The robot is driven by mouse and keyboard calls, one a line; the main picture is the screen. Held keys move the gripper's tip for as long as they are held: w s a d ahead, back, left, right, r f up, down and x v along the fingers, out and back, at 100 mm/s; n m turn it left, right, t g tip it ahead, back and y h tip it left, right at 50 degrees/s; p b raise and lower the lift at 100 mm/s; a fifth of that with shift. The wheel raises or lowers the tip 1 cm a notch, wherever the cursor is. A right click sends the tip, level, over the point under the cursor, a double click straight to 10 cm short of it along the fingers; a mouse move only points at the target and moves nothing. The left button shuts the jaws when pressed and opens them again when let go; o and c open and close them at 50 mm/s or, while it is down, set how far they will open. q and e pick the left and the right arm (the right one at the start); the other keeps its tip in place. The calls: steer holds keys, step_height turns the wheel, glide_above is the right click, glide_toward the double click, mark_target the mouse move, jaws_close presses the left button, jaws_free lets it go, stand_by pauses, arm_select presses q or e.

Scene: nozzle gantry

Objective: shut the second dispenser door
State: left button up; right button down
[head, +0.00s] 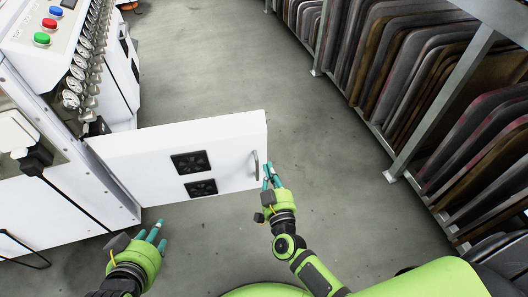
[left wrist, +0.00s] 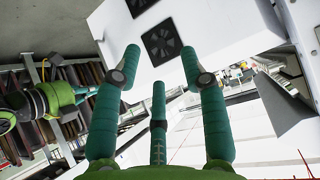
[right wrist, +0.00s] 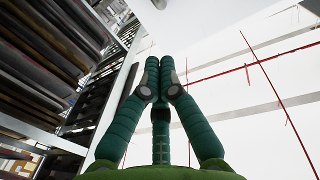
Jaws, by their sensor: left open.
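A white dispenser door (head: 150,160) stands swung open from the white machine, hinged at its left, with two black vents and a grey handle (head: 256,163) near its free edge. My right gripper (head: 270,170) is beside the handle at the free edge; whether it touches is unclear. In the right wrist view its fingertips (right wrist: 160,65) are together with nothing seen between them. My left gripper (head: 154,232) is open and empty, below the door in the picture. The left wrist view shows its spread fingers (left wrist: 160,68) with the vented door beyond.
The white machine (head: 120,85) with coloured buttons and a row of gauges stands at the left. A rack (head: 400,165) of dark panels lines the right. The grey floor (head: 235,70) between them is clear.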

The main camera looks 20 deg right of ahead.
mark_target(262, 143)
steer(key=w, duration=0.2)
steer(key=w+b, duration=0.1)
steer(key=w, duration=0.1)
steer(key=w+b, duration=0.1)
steer(key=w, duration=0.2)
steer(key=shift+d, duration=0.25)
arm_select(q)
steer(key=w+d+r+t+h, duration=0.1)
steer(key=w+d+r+t, duration=0.1)
steer(key=r, duration=0.4)
steer(key=w+d+r+m+t+h, duration=0.1)
steer(key=w+d+r+t+h, duration=0.1)
steer(key=r+t, duration=0.3)
steer(key=shift+w+d+r, duration=0.35)
steer(key=shift+w+r, duration=0.1)
arm_select(e)
steer(key=shift+w, duration=0.2)
arm_select(q)
steer(key=shift+r+t, duration=0.1)
steer(key=shift+t, duration=0.2)
arm_select(e)
steer(key=shift+w, duration=0.1)
